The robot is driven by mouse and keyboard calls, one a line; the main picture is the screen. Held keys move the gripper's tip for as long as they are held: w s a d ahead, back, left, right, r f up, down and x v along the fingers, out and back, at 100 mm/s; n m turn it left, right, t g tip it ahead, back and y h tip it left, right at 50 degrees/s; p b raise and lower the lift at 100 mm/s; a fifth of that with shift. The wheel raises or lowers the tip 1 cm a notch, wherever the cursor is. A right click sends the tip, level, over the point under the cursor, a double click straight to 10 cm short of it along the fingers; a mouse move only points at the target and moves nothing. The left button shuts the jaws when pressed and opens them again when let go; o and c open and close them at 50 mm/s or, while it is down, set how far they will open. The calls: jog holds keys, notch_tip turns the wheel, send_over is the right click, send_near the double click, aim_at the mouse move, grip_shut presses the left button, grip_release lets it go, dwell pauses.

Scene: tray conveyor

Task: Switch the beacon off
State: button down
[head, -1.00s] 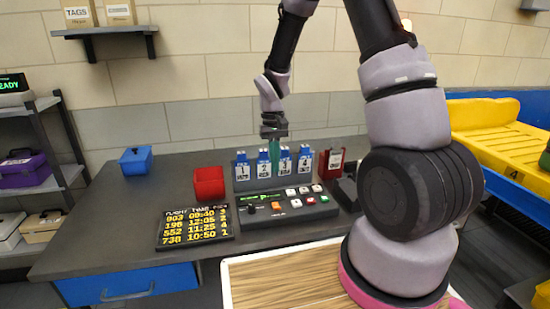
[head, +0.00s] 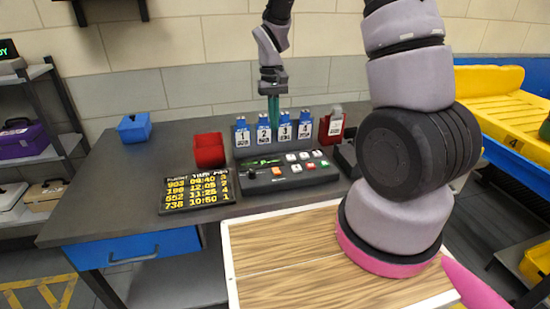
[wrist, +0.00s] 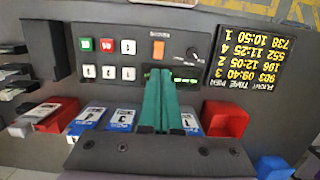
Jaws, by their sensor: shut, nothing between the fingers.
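The control panel (head: 290,178) stands on the dark workbench. An orange switch (head: 277,172) sits on its front part, next to a black knob (head: 250,173); the switch also shows in the wrist view (wrist: 158,49), with a small label beside it too blurred to read. My gripper (head: 274,122) is shut and empty, its green fingers in front of the numbered cards, above the back of the panel. In the wrist view my gripper (wrist: 161,72) points toward the panel, its tips near the orange switch in the picture. I see no beacon lamp now.
White, red and green buttons (wrist: 106,46) lie beside the switch. Several blue numbered card holders (head: 264,134) stand behind the panel. A flight board (head: 197,191), red bin (head: 209,150), blue bin (head: 134,127) and red holder (head: 331,126) are around it. Wooden surface (head: 290,260) is clear.

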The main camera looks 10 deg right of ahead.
aim_at(275, 170)
jog(key=f, duration=0.4)
jog(key=s+f, duration=0.1)
jog(key=f, duration=0.4)
jog(key=s+f, duration=0.1)
jog(key=f, duration=0.4)
jog(key=shift+s, duration=0.1)
jog(key=shift+s+f, duration=0.3)
jog(key=shift+s, duration=0.1)
jog(key=shift+w, duration=0.95)
